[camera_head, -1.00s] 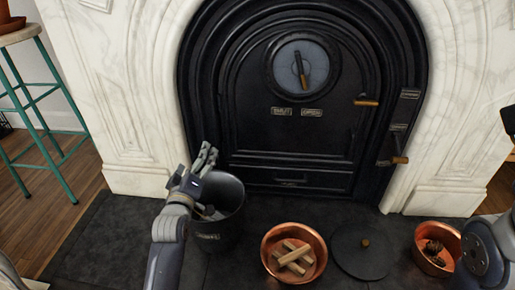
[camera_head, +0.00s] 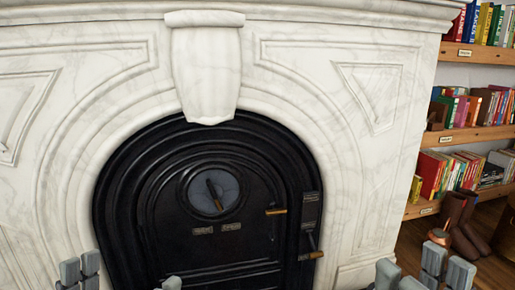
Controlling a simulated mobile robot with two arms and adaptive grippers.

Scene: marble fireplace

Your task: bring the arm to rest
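Both my grippers are raised at the bottom edge of the head view, in front of the fireplace, with fingers pointing up. My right gripper (camera_head: 420,272) is at the lower right; its grey fingers stand apart with nothing seen between them. My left gripper (camera_head: 127,277) is at the lower left, with fingers at its left side and another fingertip further right, a wide gap between. The lower parts of both grippers and the arms are cut off by the frame. Neither gripper is seen touching anything.
The white marble fireplace (camera_head: 300,100) surrounds a shut black stove door (camera_head: 170,230) with wood-tipped handles (camera_head: 277,211). A bookshelf (camera_head: 475,136) stands at the right, with brown boots (camera_head: 463,235) and a copper vessel (camera_head: 439,237) below. The hearth floor is out of view.

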